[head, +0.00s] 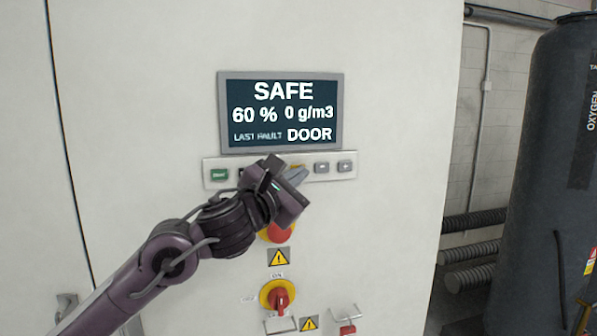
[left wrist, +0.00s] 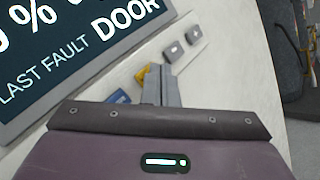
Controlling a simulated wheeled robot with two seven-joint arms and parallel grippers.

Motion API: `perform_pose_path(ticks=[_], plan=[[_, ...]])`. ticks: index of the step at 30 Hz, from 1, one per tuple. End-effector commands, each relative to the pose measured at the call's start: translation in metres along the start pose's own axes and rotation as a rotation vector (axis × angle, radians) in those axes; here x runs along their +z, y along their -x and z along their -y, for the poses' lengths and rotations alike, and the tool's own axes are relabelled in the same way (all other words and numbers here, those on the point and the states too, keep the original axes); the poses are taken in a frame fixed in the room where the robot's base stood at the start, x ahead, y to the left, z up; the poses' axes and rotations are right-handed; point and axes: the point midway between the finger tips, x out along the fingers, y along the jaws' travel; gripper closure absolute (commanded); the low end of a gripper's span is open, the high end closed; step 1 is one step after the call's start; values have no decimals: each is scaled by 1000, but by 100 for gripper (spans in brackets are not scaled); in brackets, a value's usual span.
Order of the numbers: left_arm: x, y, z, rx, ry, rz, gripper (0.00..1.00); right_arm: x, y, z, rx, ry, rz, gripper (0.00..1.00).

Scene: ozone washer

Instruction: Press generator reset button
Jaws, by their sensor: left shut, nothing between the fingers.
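The generator cabinet's button strip (head: 210,184) runs below the display (head: 281,146). My left gripper (head: 298,175) is shut and empty, with its fingertips at the middle of the strip. In the left wrist view its closed fingers (left wrist: 161,84) lie against the view of a yellow button (left wrist: 142,76), partly covering it. A blue button (left wrist: 118,98) shows beside them, partly hidden by the gripper body. No label on either can be read, so I cannot tell which is the reset. Contact with a button cannot be told. My right gripper is not in view.
A green button (head: 219,175) is at the strip's left end, and two grey buttons (head: 321,167) (head: 345,166) are at its right. Below are a red emergency stop (head: 280,234) and a red rotary switch (head: 279,298). A dark oxygen tank (head: 548,150) stands at right.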

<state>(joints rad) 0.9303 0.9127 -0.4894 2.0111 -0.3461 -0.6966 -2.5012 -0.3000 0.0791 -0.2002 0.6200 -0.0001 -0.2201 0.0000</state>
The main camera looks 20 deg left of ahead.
Motion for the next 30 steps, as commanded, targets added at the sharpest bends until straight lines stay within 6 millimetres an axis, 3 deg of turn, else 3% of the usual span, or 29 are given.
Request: perform_pose_path(ticks=[16, 30], plan=[[6, 9, 6, -1, -1, 2, 100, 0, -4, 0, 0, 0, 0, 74], [28, 39, 28, -1, -2, 3, 100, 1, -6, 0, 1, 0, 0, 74]])
